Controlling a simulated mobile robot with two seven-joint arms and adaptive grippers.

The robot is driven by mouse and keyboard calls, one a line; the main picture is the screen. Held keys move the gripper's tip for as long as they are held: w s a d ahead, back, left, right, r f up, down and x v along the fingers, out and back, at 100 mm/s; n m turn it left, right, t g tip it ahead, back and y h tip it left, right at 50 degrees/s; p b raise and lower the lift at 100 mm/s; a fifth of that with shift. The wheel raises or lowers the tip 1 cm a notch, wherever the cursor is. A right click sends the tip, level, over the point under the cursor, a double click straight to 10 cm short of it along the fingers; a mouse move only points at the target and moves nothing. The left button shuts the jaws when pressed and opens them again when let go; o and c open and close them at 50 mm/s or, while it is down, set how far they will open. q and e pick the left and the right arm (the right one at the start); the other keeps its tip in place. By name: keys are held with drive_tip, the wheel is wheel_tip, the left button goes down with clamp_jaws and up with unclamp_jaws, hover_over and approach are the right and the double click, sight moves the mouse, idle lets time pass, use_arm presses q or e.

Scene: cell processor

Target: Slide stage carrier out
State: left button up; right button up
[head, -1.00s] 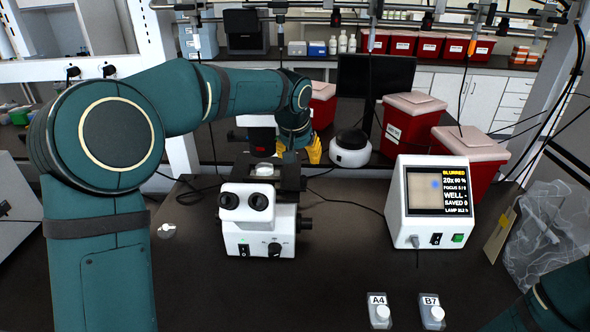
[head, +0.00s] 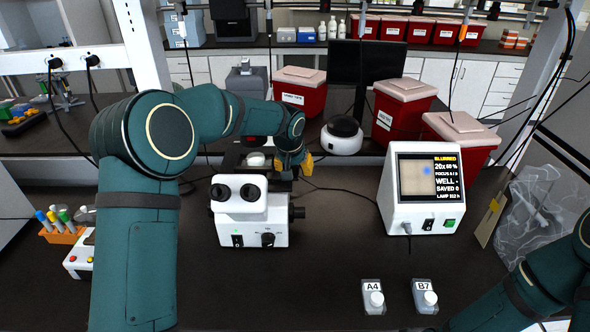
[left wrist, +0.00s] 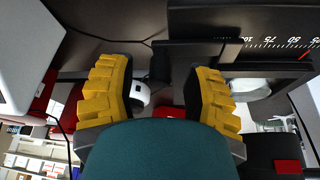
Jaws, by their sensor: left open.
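The white microscope (head: 250,228) stands on the dark bench in the middle of the head view, eyepieces toward me. Its black stage (head: 232,160) is behind the eyepieces, mostly hidden by the body and my arm. My left gripper (head: 294,164) is at the stage's right side, its yellow fingers partly hidden. In the left wrist view the open left gripper (left wrist: 158,85) has its two yellow fingers apart. The black stage part with a white number scale (left wrist: 268,45) lies close to the right finger; I cannot tell whether they touch. I cannot single out the carrier. My right gripper is out of view.
A white screen unit (head: 426,190) reading "BLURRED" stands to the right. Red bins (head: 300,92) stand behind. An orange rack (head: 62,232) is at the left. Bench between microscope and screen is mostly clear.

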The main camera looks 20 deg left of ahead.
use_arm(q)
drive_tip(key=shift+x, duration=0.75)
clamp_jaws()
